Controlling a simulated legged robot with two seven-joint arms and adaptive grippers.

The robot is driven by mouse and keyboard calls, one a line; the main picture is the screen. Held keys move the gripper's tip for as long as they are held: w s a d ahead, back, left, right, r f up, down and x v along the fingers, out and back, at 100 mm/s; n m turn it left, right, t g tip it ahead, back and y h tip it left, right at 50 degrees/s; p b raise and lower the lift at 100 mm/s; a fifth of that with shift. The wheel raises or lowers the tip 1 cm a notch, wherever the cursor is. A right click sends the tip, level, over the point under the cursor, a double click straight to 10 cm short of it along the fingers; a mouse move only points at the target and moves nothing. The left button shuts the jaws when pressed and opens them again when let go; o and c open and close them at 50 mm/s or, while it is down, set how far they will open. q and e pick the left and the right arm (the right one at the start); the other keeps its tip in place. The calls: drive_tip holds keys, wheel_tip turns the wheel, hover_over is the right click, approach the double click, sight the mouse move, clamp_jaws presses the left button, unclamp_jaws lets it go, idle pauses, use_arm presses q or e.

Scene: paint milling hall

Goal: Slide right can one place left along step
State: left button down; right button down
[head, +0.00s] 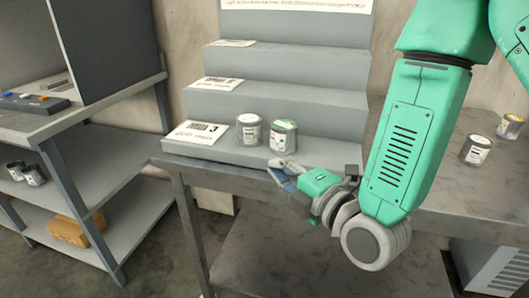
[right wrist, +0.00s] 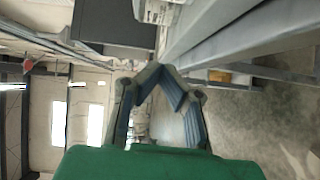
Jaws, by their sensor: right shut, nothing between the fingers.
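Two small cans stand upright, close side by side, on the lowest step (head: 220,152) of a grey stepped stand in the head view. The right can (head: 283,138) has a green top and a pale label; the left can (head: 249,131) has a grey-white top. My right gripper (head: 277,172) is in front of the step, just below the right can. Its fingers meet at the tips in the right wrist view (right wrist: 158,70), with nothing between them. I cannot tell whether it touches the step or can. My left gripper is out of view.
A white card (head: 198,133) lies on the lowest step, left of the cans; the step between is narrow. More cans (head: 476,150) stand on the surface at right. A metal shelf (head: 95,125) stands at left, with a box (head: 76,230) and cans (head: 34,174).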

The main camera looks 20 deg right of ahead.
sight(284, 141)
drive_tip(key=x, duration=0.7)
drive_tip(key=r+x, duration=0.1)
drive_tip(key=x, duration=0.2)
drive_tip(key=shift+w+d+r+b, duration=0.1)
drive_tip(key=shift+w+d+b, duration=0.2)
drive_tip(key=shift+b, duration=0.05)
drive_tip(key=shift+s+d, duration=0.1)
drive_tip(key=shift+d, duration=0.7)
drive_tip(key=shift+s+d, duration=0.1)
drive_tip(key=shift+d, duration=1.3)
drive_tip(key=shift+n, duration=0.3)
drive_tip(key=shift+d, duration=1)
drive_tip(key=shift+d, duration=0.1)
